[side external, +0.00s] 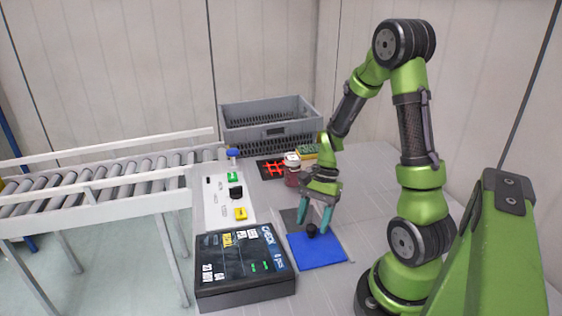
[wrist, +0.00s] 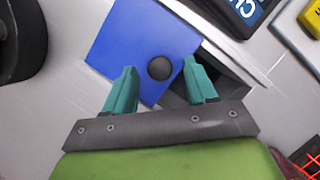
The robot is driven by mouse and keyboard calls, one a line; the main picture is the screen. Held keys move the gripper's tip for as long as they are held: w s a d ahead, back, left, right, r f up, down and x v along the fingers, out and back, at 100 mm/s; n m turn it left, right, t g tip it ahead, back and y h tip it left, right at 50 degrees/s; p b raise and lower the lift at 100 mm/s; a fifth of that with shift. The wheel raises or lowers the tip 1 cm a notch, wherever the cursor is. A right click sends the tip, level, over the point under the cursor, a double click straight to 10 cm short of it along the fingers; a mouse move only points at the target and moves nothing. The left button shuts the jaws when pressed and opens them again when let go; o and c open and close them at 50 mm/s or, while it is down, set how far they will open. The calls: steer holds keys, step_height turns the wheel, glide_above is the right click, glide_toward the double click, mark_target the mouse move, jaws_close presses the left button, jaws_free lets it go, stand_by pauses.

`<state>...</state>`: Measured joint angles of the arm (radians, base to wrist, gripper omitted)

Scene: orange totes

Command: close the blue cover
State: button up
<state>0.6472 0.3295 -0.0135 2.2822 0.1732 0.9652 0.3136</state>
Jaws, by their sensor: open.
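The blue cover (side external: 322,254) is a flat square panel on the table with a round black knob (side external: 311,231). In the wrist view the cover (wrist: 125,38) fills the upper middle, and the knob (wrist: 160,68) sits near its edge. Beside the cover is a dark recess with a pale rim (wrist: 232,50), partly uncovered and partly hidden by a finger. My gripper (side external: 314,226) points down with its teal fingers apart. In the wrist view the knob appears between the fingertips; I cannot tell whether either finger touches it.
A black case with labels (side external: 243,288) stands left of the cover. Behind are a white panel with small coloured blocks (side external: 215,208), a grey crate (side external: 270,122) and a reddish jar (side external: 292,178). A roller conveyor (side external: 100,185) runs at left.

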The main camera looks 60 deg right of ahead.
steer(key=shift+a+f, duration=0.2)
steer(key=shift+f, duration=0.2)
jaws_close()
